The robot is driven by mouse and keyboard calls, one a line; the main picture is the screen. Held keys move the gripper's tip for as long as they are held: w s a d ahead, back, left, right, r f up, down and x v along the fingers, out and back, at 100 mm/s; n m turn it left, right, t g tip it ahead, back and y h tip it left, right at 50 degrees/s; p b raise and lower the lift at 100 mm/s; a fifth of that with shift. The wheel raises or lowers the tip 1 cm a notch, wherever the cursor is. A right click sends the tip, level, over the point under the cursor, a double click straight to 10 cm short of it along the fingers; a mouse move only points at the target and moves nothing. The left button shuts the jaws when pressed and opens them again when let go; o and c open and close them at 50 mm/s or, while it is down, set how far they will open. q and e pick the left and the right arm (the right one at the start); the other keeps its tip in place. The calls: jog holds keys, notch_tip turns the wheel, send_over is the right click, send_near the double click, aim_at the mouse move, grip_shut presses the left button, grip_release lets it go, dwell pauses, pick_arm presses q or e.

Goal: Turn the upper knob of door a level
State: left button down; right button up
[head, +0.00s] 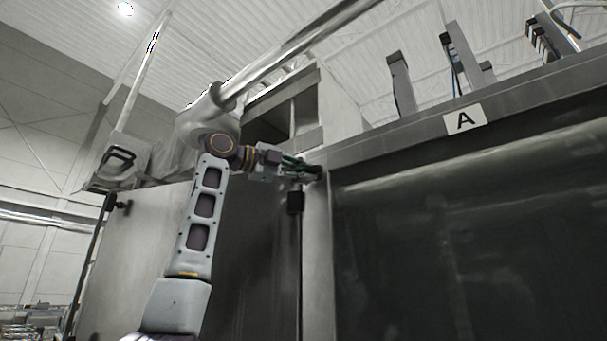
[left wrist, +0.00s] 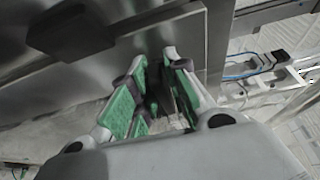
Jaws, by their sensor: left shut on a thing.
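Door A is the large dark panel (head: 470,235) at the right of the head view, under a white plate marked A (head: 465,119). My left gripper (head: 305,170) is at the panel's upper left corner. It is shut on the upper knob (head: 319,173), a small dark part mostly hidden by the fingers. In the left wrist view, the green-padded fingers (left wrist: 157,95) stand on both sides of a dark part. The knob's exact angle cannot be told. My right gripper is not in view.
A black block (head: 295,201) sits on the frame just below my left gripper, and a black block (left wrist: 72,30) shows in the left wrist view. A thick pipe (head: 290,52) slants overhead. A dark side panel (head: 258,260) lies behind my arm.

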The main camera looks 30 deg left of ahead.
pick_arm(q)
jog(key=c, duration=1.5)
grip_release()
jog(key=shift+s+a, duration=0.1)
jog(key=v, duration=1.1)
jog(key=shift+s+a, duration=0.1)
jog(key=shift+s, duration=0.2)
